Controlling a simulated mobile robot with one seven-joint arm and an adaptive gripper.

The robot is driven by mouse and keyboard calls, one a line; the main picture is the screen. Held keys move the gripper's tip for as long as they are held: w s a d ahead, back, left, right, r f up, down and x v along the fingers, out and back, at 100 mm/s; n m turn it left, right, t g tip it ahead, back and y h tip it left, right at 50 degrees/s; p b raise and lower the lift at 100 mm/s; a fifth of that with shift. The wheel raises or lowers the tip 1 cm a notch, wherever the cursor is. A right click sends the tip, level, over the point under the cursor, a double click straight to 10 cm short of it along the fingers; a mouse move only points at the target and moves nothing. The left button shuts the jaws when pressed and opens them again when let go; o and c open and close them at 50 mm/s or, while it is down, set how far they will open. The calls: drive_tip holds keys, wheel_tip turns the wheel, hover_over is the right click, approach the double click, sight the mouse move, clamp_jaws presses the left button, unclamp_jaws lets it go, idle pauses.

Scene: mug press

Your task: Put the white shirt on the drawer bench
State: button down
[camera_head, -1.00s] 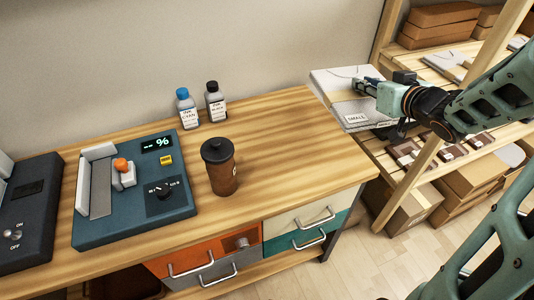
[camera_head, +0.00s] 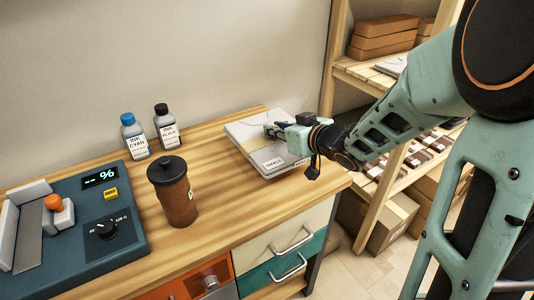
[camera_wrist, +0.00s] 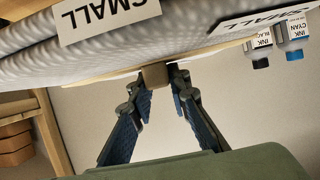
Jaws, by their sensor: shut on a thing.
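The white shirt (camera_head: 250,135) is a flat folded bundle with a "SMALL" label, over the far right end of the wooden drawer bench (camera_head: 225,205). My gripper (camera_head: 272,130) is shut on its right edge. In the wrist view the fingers (camera_wrist: 158,75) meet at the edge of the white shirt (camera_wrist: 120,50), which spans the top. Two "SMALL" labels show there; I cannot tell whether there is more than one layer. I cannot tell whether the shirt touches the bench top or hangs just above it.
A brown lidded tumbler (camera_head: 174,195) stands left of the shirt. A cyan ink bottle (camera_head: 134,138) and a black ink bottle (camera_head: 165,128) stand at the back. A blue press (camera_head: 75,225) fills the left. A wooden shelf (camera_head: 330,90) with boxes is on the right.

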sight(284, 149)
drive_tip(key=shift+w+a+f+b, duration=0.2)
drive_tip(key=shift+a+f+b, duration=0.1)
drive_tip(key=shift+a+f, duration=0.6)
drive_tip(key=shift+a+f+b, duration=0.2)
drive_tip(key=shift+f+b, duration=0.9)
drive_tip(key=shift+f, duration=0.8)
drive_tip(key=shift+f, duration=0.15)
drive_tip(key=c, duration=1.8)
unclamp_jaws()
drive_tip(key=shift+d+r, duration=0.15)
drive_tip(key=shift+r, duration=0.15)
drive_tip(key=p+v, duration=0.4)
drive_tip(key=v, duration=0.6)
drive_tip(key=shift+s+d+r, duration=0.15)
drive_tip(key=shift+s+d, duration=0.05)
drive_tip(key=shift+s, duration=0.1)
drive_tip(key=shift+s+d, duration=0.25)
drive_tip(key=shift+s, duration=0.15)
